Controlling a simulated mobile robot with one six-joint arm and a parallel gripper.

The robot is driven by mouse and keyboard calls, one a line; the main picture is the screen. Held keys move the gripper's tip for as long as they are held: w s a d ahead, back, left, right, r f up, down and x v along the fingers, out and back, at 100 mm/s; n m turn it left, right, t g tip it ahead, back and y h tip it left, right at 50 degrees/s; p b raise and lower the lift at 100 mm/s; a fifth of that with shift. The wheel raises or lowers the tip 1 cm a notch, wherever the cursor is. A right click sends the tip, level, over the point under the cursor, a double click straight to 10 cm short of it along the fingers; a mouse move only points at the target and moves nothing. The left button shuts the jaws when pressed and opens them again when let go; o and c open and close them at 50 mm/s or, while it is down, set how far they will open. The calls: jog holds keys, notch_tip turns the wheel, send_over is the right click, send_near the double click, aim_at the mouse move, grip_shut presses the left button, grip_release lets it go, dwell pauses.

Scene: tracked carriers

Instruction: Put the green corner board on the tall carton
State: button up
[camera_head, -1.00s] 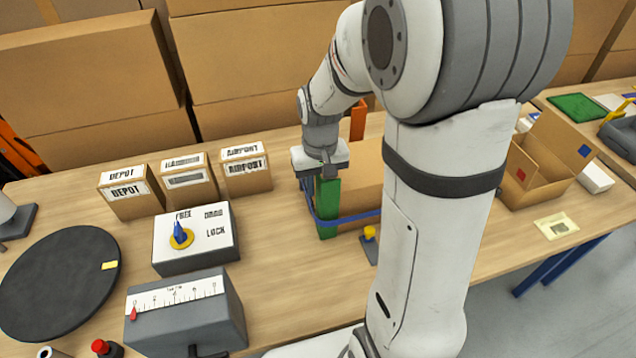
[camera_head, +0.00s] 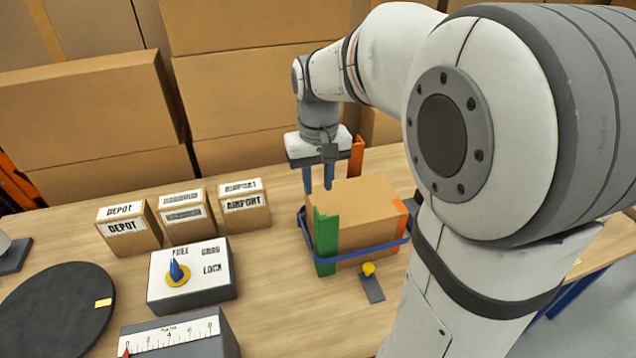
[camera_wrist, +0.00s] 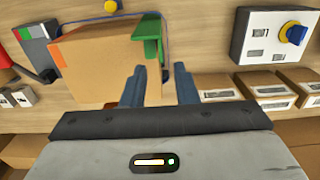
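The green corner board (camera_head: 325,240) stands upright against the left front corner of a brown carton (camera_head: 362,207). A blue strap (camera_head: 378,248) runs around the carton's lower part. Orange corner boards show at the carton's right front corner (camera_head: 402,220) and behind it. My gripper (camera_head: 318,190) is open and empty, pointing down by the carton's back left side. In the wrist view, the green corner board (camera_wrist: 148,38) is beyond my two blue fingers (camera_wrist: 159,88), apart from them. I cannot tell which carton is the tall one.
A grey box with a blue knob (camera_head: 178,270) stands left of the carton. Several small labelled cartons (camera_head: 127,226) stand farther left. A yellow-topped buckle tool (camera_head: 370,280) lies in front of the carton. Large boxes (camera_head: 95,120) line the back. A black round plate (camera_head: 50,315) lies at left.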

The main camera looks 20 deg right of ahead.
jog(key=s+f+t, duration=0.1)
jog(key=s+t, duration=0.2)
jog(key=s, duration=1.1)
jog(key=shift+a+f, duration=0.15)
jog(key=shift+f, duration=0.05)
jog(key=shift+s, duration=0.2)
